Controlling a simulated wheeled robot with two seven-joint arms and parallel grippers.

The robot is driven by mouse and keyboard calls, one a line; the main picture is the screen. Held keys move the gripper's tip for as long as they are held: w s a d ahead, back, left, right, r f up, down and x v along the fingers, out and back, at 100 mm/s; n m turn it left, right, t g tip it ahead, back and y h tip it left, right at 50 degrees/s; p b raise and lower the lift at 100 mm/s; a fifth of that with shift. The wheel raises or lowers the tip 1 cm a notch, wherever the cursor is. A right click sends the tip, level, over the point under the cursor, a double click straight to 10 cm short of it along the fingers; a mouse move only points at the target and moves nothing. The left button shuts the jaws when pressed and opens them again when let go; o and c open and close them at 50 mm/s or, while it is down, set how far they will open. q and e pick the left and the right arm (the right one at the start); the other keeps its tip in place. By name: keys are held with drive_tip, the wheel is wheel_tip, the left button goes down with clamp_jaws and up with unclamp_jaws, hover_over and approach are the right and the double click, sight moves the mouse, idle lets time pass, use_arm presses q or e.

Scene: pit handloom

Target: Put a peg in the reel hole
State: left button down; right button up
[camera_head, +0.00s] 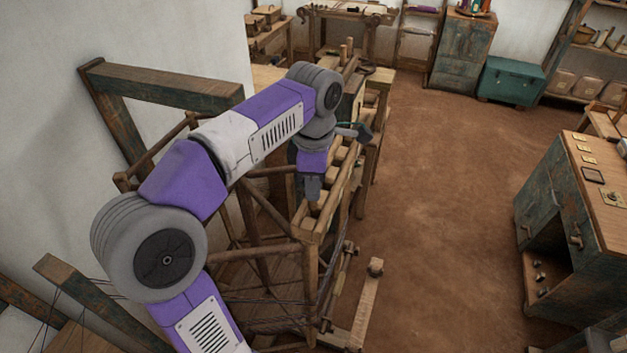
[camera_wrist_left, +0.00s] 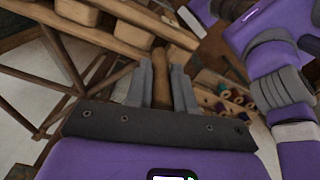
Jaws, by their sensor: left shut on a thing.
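My left gripper (camera_head: 312,192) points down over the long wooden beam with blocks (camera_head: 338,185), left of the middle in the head view. In the left wrist view its two grey fingers (camera_wrist_left: 161,88) are shut on a brown wooden peg (camera_wrist_left: 160,72), which stands between them. The peg's far end lies close to the wooden beam; I cannot tell whether it touches. The slatted wooden frame (camera_head: 258,252), which looks like the reel, stands below and left of the gripper, partly behind my arm. I cannot make out the reel hole.
A green-grey workbench (camera_head: 560,215) stands at the right and a teal chest (camera_head: 511,80) at the back. Bare earth floor (camera_head: 450,200) lies between. Several spools (camera_wrist_left: 232,100) show in the left wrist view.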

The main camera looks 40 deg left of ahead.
use_arm(q)
drive_tip(key=shift+f+b, duration=1.45)
drive_tip(key=shift+f, duration=0.7)
drive_tip(key=c, duration=0.9)
unclamp_jaws()
drive_tip(key=shift+o, duration=0.4)
drive_tip(key=o, duration=0.3)
drive_tip(key=shift+o, duration=0.2)
